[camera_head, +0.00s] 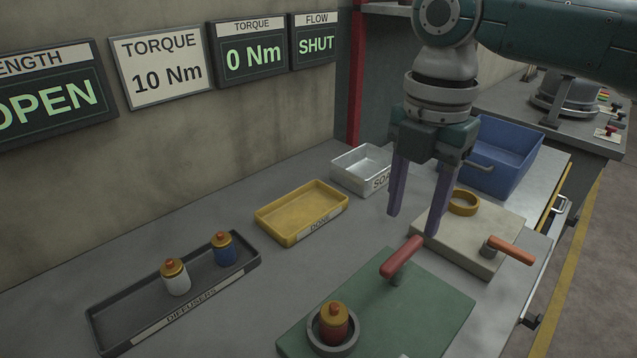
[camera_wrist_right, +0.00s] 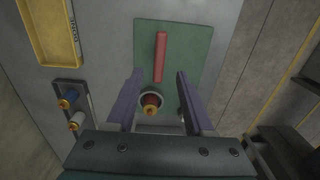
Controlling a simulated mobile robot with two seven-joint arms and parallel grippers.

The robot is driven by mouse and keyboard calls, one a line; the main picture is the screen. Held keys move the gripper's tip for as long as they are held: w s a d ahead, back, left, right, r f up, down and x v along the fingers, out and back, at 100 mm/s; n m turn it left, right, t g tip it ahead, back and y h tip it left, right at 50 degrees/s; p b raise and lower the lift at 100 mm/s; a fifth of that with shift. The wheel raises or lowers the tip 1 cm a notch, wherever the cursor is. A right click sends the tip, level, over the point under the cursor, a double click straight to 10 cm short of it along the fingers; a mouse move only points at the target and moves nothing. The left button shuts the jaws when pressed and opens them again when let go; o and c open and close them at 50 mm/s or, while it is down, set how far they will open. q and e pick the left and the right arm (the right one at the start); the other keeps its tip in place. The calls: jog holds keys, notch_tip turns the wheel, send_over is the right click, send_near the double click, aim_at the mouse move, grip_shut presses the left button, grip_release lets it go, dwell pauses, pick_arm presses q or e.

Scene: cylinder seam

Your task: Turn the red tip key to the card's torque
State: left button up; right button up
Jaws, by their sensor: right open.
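The red key (camera_head: 402,258) is a bar handle on a post on the green plate (camera_head: 440,300); it also shows in the right wrist view (camera_wrist_right: 161,57). My right gripper (camera_head: 412,224) is open and empty, its purple fingers pointing down just above and behind the key. In the right wrist view the fingers (camera_wrist_right: 158,74) lie either side of the key's line. A red diffuser (camera_head: 334,322) with a gold top sits upright in a grey ring on the plate. The white card (camera_head: 162,70) reads TORQUE 10 Nm. The torque display (camera_head: 250,52) reads 0 Nm. My left gripper is out of view.
A dark DIFFUSERS tray (camera_head: 120,318) holds a white and a blue diffuser. An empty yellow DONE tray (camera_head: 302,211), a silver bin (camera_head: 362,165) and a blue crate (camera_head: 503,155) stand behind. A beige block (camera_head: 465,240) with an orange handle (camera_head: 511,250) is at right. The flow display (camera_head: 315,42) reads SHUT.

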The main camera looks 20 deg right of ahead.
aim_at(403, 251)
notch_tip(403, 251, down, 6)
jog(key=shift+f+b, duration=0.2)
jog(key=shift+b, duration=0.1)
grip_shut()
dwell(0.3)
